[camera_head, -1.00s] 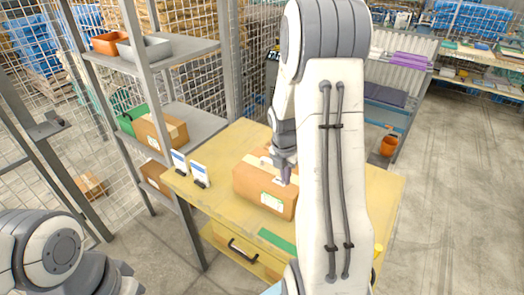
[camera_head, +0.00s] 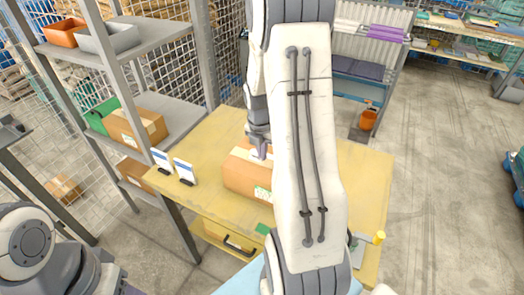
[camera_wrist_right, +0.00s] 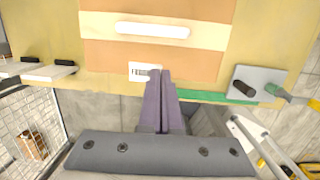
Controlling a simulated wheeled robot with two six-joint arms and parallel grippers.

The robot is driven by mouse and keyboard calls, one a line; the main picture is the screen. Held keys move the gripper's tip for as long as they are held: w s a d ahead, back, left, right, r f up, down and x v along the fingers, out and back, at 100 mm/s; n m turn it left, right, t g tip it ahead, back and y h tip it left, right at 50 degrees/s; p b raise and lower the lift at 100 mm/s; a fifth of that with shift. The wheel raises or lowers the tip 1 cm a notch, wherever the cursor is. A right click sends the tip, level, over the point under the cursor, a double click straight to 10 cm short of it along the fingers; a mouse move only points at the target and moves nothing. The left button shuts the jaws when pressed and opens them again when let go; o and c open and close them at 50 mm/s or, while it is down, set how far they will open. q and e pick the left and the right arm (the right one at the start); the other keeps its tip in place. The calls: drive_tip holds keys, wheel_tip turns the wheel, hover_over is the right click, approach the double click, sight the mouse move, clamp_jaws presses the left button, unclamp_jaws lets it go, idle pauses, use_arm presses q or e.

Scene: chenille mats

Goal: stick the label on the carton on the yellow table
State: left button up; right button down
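The brown carton (camera_head: 240,177) stands on the yellow table (camera_head: 208,135), its right part hidden behind my right arm. A white and green label (camera_head: 263,193) shows on its front side. In the right wrist view, the carton (camera_wrist_right: 190,66) has a pale tape band and a white handle-like strip. A white label (camera_wrist_right: 137,68) with dark print lies flat at its near edge, its right end covered by my fingers. My right gripper (camera_wrist_right: 160,74) has its two purple fingers together over the carton's near edge. Whether they touch it is unclear. My left gripper is out of view.
Two small white sign cards (camera_head: 184,171) stand at the table's left edge. A grey shelf (camera_head: 182,118) with cartons and bins is on the left. A green strip (camera_wrist_right: 205,96) and a grey block with a knob (camera_wrist_right: 257,82) lie by the table's near edge. Open floor lies to the right.

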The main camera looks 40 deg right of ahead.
sight(263, 174)
drive_tip(key=shift+s+d+f+b, duration=0.1)
drive_tip(key=shift+f+b, duration=1.8)
drive_tip(key=shift+f, duration=1.1)
drive_tip(key=shift+f+b, duration=0.3)
drive_tip(key=shift+f, duration=0.25)
drive_tip(key=shift+f, duration=0.1)
drive_tip(key=c, duration=1)
unclamp_jaws()
drive_tip(key=shift+o, duration=1.4)
drive_tip(key=shift+s, duration=0.1)
drive_tip(key=shift+p, duration=0.35)
